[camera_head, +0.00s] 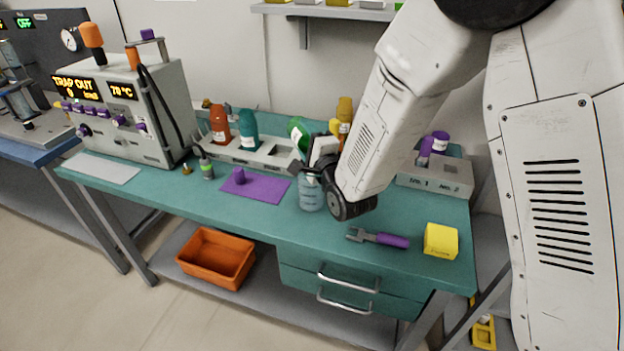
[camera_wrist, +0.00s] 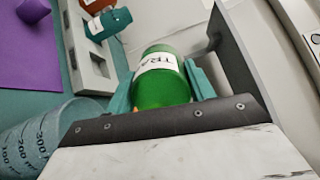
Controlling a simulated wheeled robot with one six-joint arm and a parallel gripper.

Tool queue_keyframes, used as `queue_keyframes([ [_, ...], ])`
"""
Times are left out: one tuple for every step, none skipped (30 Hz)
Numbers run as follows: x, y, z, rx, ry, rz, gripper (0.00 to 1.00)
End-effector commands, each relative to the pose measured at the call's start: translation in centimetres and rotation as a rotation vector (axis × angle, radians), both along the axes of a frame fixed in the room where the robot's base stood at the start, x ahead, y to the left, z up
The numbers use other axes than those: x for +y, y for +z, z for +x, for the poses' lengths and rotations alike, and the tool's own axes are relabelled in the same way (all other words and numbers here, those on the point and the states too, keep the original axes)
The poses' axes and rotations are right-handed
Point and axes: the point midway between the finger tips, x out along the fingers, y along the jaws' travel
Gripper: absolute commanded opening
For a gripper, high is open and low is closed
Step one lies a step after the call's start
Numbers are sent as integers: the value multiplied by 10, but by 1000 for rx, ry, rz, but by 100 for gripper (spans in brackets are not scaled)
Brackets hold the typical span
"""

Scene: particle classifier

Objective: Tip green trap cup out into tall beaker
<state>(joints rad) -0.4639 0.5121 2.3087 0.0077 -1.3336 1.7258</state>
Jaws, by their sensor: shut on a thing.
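The green trap cup (camera_wrist: 162,85) with a white label is between the fingers of my gripper (camera_wrist: 160,80) in the wrist view. My gripper is shut on it. In the head view the green cup (camera_head: 298,130) is tilted and partly hidden by my gripper (camera_head: 312,143). The tall beaker (camera_head: 310,192) is clear bluish with graduation marks and stands upright on the bench below my gripper. The beaker (camera_wrist: 40,130) also shows at the lower left of the wrist view. Whether anything has run out of the cup cannot be told.
A grey rack (camera_head: 245,155) holds a red-orange cup (camera_head: 220,127) and a teal cup (camera_head: 247,130) behind the beaker. A purple mat (camera_head: 262,190) lies left of it. A purple-handled tool (camera_head: 385,239) and a yellow block (camera_head: 441,240) lie at the front right. A grey block (camera_head: 440,177) stands at the right.

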Motion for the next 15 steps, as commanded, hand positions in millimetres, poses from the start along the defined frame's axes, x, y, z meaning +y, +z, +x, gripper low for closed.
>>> queue_keyframes([
  [0,0,0,-4,0,2,30],
  [0,0,0,-7,1,4,30],
  [0,0,0,-11,1,5,30],
  [0,0,0,-15,0,7,30],
  [0,0,0,-17,1,8,30],
  [0,0,-1,-21,1,10,30],
  [0,0,-1,-23,1,11,30],
  [1,0,-1,-27,1,13,30],
  [1,0,-1,-30,2,15,30],
  [1,0,-1,-34,2,16,30],
  [1,0,-1,-37,2,18,30],
  [1,0,-1,-40,2,20,30],
  [1,0,-1,-43,2,21,30],
  [1,0,-1,-46,2,22,30],
  [1,0,-1,-50,2,25,30],
])
